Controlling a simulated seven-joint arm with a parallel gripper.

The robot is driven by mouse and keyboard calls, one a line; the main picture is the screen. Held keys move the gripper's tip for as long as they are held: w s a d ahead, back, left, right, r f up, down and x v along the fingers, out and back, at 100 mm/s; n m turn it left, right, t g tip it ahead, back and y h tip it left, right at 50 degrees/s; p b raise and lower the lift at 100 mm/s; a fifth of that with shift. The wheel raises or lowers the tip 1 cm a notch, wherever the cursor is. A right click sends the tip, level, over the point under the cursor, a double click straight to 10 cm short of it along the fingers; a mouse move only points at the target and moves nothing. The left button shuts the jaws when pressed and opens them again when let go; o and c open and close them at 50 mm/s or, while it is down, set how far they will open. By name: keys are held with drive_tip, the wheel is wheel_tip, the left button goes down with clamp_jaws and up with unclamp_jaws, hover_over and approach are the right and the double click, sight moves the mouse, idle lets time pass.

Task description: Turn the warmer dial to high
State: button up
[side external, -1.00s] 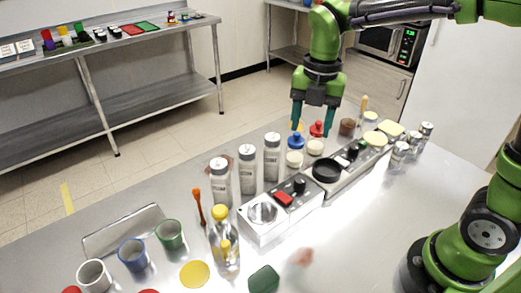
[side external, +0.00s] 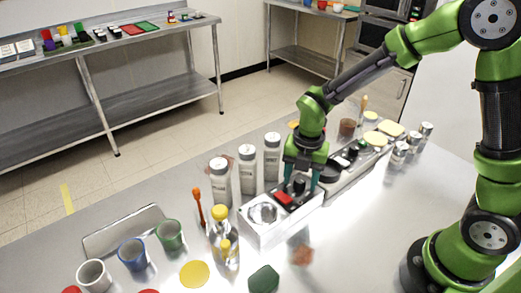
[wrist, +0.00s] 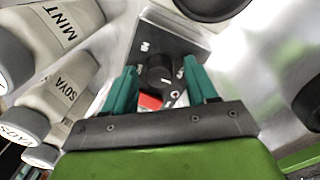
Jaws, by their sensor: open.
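The warmer is a grey box (side external: 256,232) with a round metal plate, a red switch (side external: 284,198) and a black dial (side external: 299,185) on its top. In the wrist view the black dial (wrist: 159,76) stands on a dark panel (wrist: 165,42) with small white markings, too small to read surely. The red switch (wrist: 150,102) shows partly behind my gripper. My gripper (side external: 298,187) points down over the dial end. Its teal fingers (wrist: 160,72) are open, one on each side of the dial. I cannot tell whether they touch it.
White bottles (side external: 247,170) stand close behind the warmer; the wrist view shows labels such as SOYA. A second unit with a black pan adjoins on the right. A clear yellow-capped bottle (side external: 222,240) stands front left. The counter (side external: 350,235) front right is clear.

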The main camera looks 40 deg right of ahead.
drive_tip(key=c, duration=1.1)
drive_tip(key=shift+o, duration=0.2)
